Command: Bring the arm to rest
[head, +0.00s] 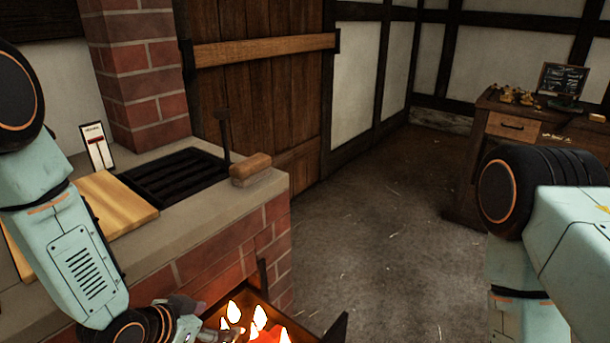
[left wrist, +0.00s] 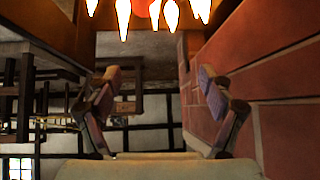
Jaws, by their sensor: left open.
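My left arm comes in from the left of the head view, bent down in front of the brick hearth (head: 235,250). My left gripper (head: 208,328) is low at the bottom edge, close beside the burning firebox (head: 262,305), and partly cut off. In the left wrist view, which looks upside down, its two fingers (left wrist: 158,85) stand wide apart with nothing between them. Flames (left wrist: 150,12) show just beyond the fingertips at the top, and the brick wall (left wrist: 285,80) is close on the right. My right arm shows at the right of the head view; its gripper is out of view.
On the hearth top are a black grate (head: 175,178), a wooden board (head: 118,205), a small block (head: 250,167) and an upright card with a red mark (head: 97,147). A wooden desk (head: 470,180) stands at the back right. The floor (head: 375,235) between is clear.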

